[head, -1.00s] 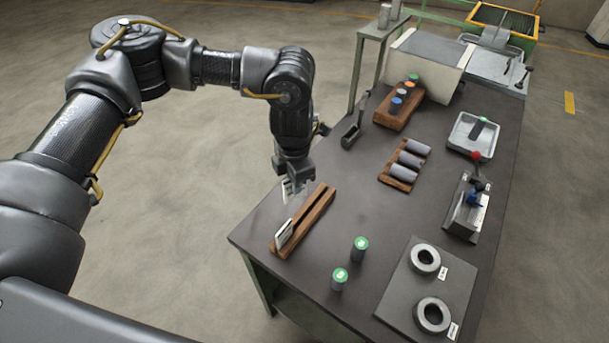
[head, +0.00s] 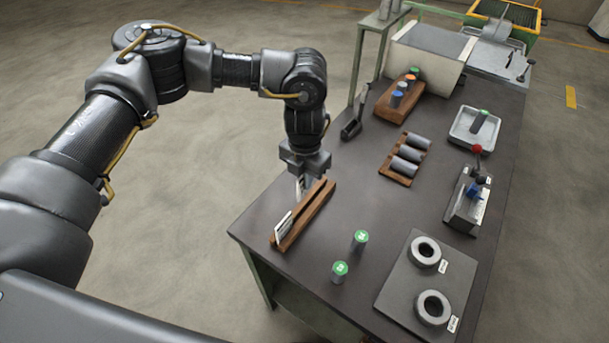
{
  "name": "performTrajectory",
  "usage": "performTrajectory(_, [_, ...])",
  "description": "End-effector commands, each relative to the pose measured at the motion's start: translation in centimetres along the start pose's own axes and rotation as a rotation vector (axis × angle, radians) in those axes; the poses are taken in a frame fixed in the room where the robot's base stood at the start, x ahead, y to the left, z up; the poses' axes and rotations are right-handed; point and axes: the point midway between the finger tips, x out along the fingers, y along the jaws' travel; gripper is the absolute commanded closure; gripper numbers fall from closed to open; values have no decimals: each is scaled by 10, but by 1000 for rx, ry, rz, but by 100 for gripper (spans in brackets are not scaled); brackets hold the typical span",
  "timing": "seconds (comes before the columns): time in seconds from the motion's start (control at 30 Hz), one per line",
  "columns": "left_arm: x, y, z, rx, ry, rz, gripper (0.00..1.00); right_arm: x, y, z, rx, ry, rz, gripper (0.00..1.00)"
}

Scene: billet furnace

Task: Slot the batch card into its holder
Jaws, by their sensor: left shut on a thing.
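The holder is a long wooden rail with a slot (head: 317,205), lying at the left edge of the dark table. A white card (head: 283,227) stands in its near end. My left gripper (head: 301,178) points down at the far end of the holder and is shut on the batch card, a pale sliver (head: 298,188) below the jaws. The jaws and the holder hide most of this card. I cannot tell whether its lower edge is inside the slot. My right gripper is not in view.
Two green-topped cylinders (head: 340,271) (head: 360,239) stand right of the holder. A plate with two grey rings (head: 393,301) lies at the near right. A wooden rack (head: 384,172) holds grey cylinders. Bare tabletop lies between holder and rack.

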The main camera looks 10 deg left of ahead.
Motion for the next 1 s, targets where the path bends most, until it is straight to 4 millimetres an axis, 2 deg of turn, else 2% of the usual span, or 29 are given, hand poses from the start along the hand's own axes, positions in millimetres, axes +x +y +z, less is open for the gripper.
performTrajectory(0.03, [8, 0, 0, 0, 1, 0, 100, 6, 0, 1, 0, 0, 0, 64])
performTrajectory(0.2, [26, 0, 0, 1, 1, 2, 100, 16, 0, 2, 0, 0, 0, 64])
performTrajectory(0.4, [39, 0, 0, 1, 0, 1, 100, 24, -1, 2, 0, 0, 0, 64])
performTrajectory(1.0, [42, 0, 0, 1, 0, 1, 100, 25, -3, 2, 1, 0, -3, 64])
